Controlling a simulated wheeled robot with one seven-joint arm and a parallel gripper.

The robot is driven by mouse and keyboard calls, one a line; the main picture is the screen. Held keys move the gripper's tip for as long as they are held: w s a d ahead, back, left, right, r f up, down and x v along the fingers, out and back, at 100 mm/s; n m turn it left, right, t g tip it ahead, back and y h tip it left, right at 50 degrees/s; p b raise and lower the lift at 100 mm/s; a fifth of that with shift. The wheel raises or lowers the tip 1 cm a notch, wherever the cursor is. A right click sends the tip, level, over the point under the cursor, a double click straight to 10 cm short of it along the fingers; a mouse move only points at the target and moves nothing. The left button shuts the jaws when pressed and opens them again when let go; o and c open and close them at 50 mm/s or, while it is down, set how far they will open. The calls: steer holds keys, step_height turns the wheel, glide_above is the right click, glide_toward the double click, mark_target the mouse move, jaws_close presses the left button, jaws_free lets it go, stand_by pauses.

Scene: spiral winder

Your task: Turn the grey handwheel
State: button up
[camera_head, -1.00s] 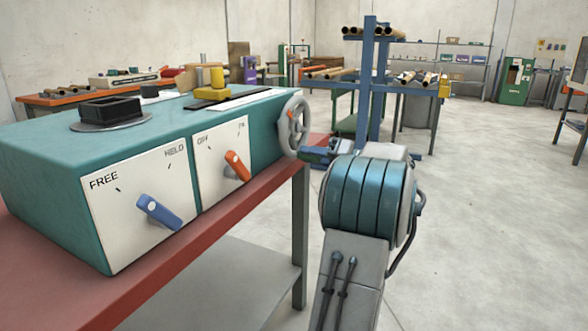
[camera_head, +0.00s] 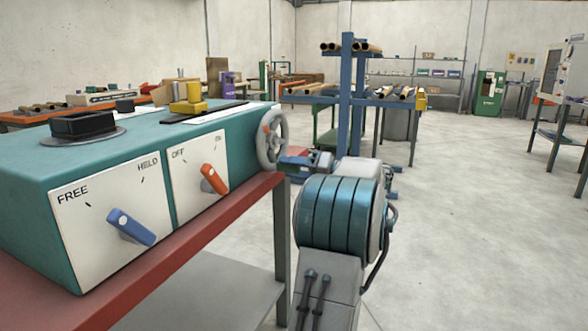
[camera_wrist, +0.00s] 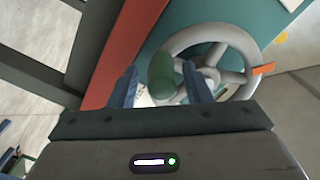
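The grey handwheel (camera_head: 263,147) is on the right end of the teal winder housing (camera_head: 130,137). In the wrist view the handwheel (camera_wrist: 236,36) shows its rim, spokes, an orange mark and a dark green handle knob (camera_wrist: 162,76). My gripper (camera_head: 292,163) is just right of the wheel in the head view. In the wrist view my gripper (camera_wrist: 160,69) is open, with one blue finger on each side of the knob and gaps visible between. How far the fingers reach along the knob is hard to tell.
The winder stands on a red bench (camera_head: 200,230). Its front has a blue FREE/HELD knob (camera_head: 130,227) and an orange OFF/ON knob (camera_head: 213,179). A blue rack with tubes (camera_head: 346,100) stands behind. Open floor (camera_head: 470,220) lies to the right.

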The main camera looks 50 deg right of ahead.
steer(key=p+v, duration=0.4)
steer(key=v, duration=0.9)
steer(key=shift+s, duration=0.4)
